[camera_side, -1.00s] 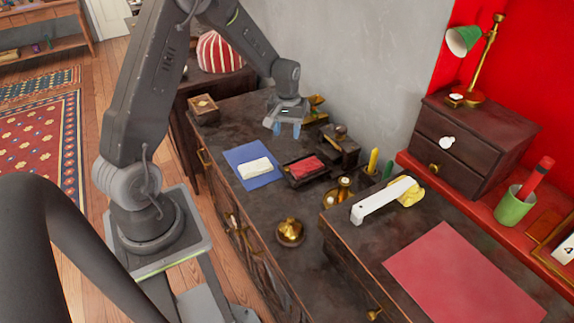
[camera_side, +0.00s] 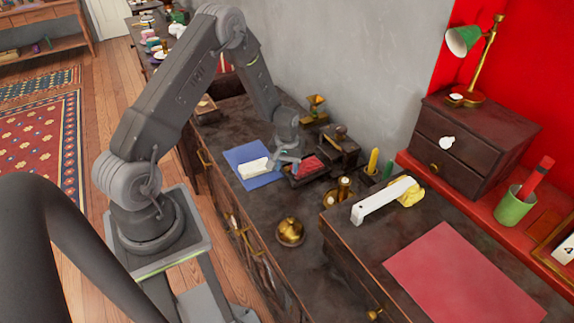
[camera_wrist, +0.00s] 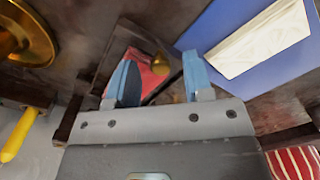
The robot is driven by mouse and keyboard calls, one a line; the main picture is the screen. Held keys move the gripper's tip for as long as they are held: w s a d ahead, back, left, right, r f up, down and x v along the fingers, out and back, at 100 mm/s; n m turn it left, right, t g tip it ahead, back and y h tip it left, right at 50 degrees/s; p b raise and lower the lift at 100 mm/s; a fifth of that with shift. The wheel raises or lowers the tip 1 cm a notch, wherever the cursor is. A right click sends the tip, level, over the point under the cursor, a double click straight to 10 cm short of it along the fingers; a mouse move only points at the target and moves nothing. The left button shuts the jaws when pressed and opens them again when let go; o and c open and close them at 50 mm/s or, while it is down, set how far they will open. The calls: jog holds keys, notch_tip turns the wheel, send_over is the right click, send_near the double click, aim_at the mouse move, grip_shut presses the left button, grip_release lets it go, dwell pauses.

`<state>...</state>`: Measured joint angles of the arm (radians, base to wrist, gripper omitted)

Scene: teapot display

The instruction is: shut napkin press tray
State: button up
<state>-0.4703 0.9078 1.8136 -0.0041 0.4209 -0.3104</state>
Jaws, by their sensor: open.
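The napkin press (camera_side: 342,143) is a dark block on the dark sideboard top. Its tray (camera_side: 308,180) sticks out toward the front left and holds a red napkin (camera_side: 312,165). In the side view my gripper (camera_side: 284,164) is low at the tray's outer end, between the tray and a white folded cloth (camera_side: 254,168) on a blue mat (camera_side: 263,181). In the wrist view the blue fingers of my open gripper (camera_wrist: 162,78) are spread with nothing held between them. The red napkin (camera_wrist: 150,72) shows partly behind the left finger. Whether the fingers touch the tray cannot be told.
A brass bell-like pot (camera_side: 290,231) stands in front, with a brass candle holder (camera_side: 343,190) closer to the tray. A green and a yellow candle (camera_side: 373,161) stand to the right. A brass funnel piece (camera_side: 316,105) is behind.

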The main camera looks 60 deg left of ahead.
jog(key=shift+c, duration=0.4)
grip_shut()
